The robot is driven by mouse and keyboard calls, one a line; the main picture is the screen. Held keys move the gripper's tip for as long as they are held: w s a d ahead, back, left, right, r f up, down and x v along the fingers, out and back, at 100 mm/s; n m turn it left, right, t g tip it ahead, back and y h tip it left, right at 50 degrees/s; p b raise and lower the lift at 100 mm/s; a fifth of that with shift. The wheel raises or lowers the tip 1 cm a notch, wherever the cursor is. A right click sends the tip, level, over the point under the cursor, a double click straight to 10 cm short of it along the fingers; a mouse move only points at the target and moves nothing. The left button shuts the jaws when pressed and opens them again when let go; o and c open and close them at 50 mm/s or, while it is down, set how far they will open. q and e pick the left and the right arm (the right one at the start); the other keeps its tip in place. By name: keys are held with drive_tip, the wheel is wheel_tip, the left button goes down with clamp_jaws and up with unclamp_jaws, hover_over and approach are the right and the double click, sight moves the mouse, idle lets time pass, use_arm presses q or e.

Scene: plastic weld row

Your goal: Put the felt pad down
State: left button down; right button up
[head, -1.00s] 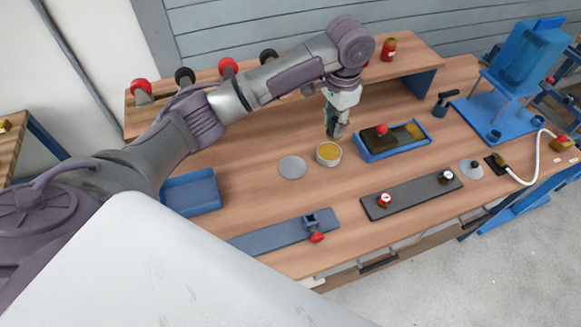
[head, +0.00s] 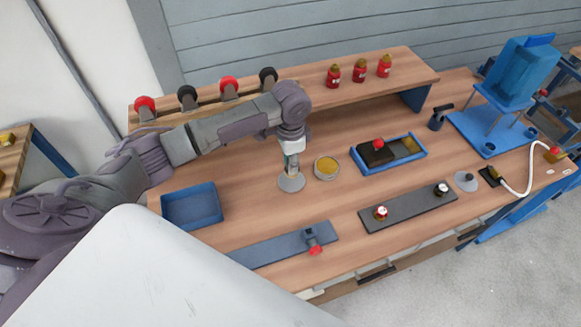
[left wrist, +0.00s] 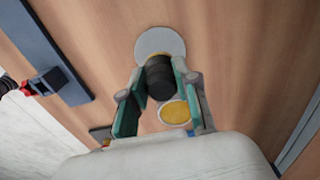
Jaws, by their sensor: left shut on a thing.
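My left gripper (head: 291,160) is shut on a black, round-handled piece, which I take to be the felt pad (left wrist: 160,78). A thin yellowish edge shows at its far end in the left wrist view. The gripper holds it upright over a flat grey disc (head: 291,183) on the bench; the disc also shows in the left wrist view (left wrist: 160,41). I cannot tell whether the pad touches the disc. A round tin with yellow content (head: 327,167) stands just right of the disc. My right gripper is not in view.
A blue tray with a red-knobbed dark block (head: 376,154) lies right of the tin. An empty blue bin (head: 192,204) is at the left. A blue-grey strip with a clamp (head: 270,249) and a dark plate (head: 409,206) lie in front. A raised shelf (head: 310,102) holds red bottles.

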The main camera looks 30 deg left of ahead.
use_arm(q)
drive_tip(key=shift+f+p, duration=0.3)
drive_tip(key=shift+f, duration=1.55)
drive_tip(key=shift+f, duration=0.15)
drive_tip(key=c, duration=0.8)
unclamp_jaws()
drive_tip(key=shift+c, duration=0.2)
wheel_tip(320, 180, up, 12)
drive_tip(key=shift+r+b, duration=0.2)
drive_tip(key=shift+b, duration=0.3)
drive_tip(key=shift+s+f, duration=0.1)
